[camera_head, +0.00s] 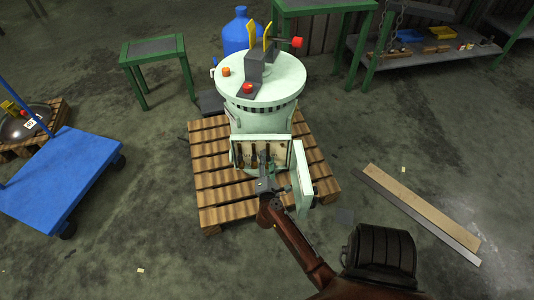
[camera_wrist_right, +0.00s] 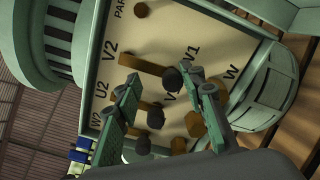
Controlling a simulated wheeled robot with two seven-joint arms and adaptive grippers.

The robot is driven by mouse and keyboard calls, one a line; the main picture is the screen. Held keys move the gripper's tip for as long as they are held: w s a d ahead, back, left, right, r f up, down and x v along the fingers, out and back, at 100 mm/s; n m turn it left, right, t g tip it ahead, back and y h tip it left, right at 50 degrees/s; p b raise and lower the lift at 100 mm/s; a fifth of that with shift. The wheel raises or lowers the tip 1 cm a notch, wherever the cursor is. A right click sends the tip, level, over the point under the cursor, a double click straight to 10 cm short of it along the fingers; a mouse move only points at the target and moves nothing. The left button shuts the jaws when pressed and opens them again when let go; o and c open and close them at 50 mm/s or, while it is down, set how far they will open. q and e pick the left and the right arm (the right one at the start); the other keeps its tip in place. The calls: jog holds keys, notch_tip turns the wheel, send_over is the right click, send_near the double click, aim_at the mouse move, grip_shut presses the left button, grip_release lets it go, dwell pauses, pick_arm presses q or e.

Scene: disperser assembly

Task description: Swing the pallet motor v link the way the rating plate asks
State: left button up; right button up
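The pale green pallet motor (camera_head: 262,118) stands upright on a wooden pallet. Its terminal box (camera_head: 279,148) faces me, with several brass links inside. In the right wrist view, a brass link (camera_wrist_right: 140,64) beside the V2 label runs to a dark knob (camera_wrist_right: 172,80); I take it as the v link. My right gripper (camera_head: 264,183) is at the box front. In the wrist view its fingers (camera_wrist_right: 160,82) are apart, with the knob between them; I cannot tell whether they touch it. More links are partly hidden behind the fingers. No readable rating plate shows. My left gripper is out of view.
The open box cover (camera_head: 303,176) stands close right of my right gripper. The pallet (camera_head: 212,180) surrounds the motor's foot. A blue cart (camera_head: 58,180) is at left, green tables (camera_head: 155,50) behind, and planks (camera_head: 425,210) lie at right.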

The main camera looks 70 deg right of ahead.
notch_tip(320, 180, up, 8)
jog(key=shift+r, duration=0.2)
dwell(0.5)
